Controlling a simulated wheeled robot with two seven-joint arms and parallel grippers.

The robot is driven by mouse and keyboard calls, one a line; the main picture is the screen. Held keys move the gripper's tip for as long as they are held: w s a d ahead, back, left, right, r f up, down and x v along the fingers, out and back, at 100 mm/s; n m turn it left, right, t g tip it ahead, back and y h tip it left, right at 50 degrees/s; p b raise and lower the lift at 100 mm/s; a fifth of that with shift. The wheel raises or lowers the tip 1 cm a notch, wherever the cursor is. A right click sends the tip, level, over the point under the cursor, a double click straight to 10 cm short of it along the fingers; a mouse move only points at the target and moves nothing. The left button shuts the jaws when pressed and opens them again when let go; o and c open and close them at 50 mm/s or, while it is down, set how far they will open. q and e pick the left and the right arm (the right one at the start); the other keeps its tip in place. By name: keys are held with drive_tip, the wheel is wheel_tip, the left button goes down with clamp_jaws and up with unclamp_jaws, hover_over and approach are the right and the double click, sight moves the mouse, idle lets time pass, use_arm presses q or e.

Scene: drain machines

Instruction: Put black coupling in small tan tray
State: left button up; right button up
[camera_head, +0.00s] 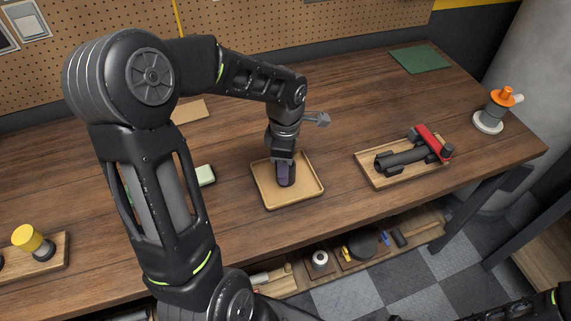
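The small tan tray (310,196) lies on the wooden bench near the middle of the view. My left gripper (285,170) points down over it, with its fingertips low inside the tray's rim. A dark, purplish-black piece (286,179), which looks like the black coupling, is at the fingertips, inside the tray's outline. The fingers are small and partly hidden, so I cannot tell whether they grip it or whether it touches the tray floor. My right gripper is not in view.
A wooden tray (375,178) with dark and red tools stands to the right. An orange-topped device (498,108) is at the far right. A yellow-capped part (30,238) sits at the left. A pale green block (205,175) lies left of the tan tray. A green mat (420,60) is at the back.

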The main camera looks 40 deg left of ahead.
use_arm(q)
drive_tip(key=shift+f, duration=0.15)
drive_tip(key=o, duration=1.3)
drive_tip(key=shift+o, duration=0.2)
wheel_tip(320, 180, up, 12)
drive_tip(key=shift+r+b, duration=0.25)
drive_tip(key=shift+b, duration=0.2)
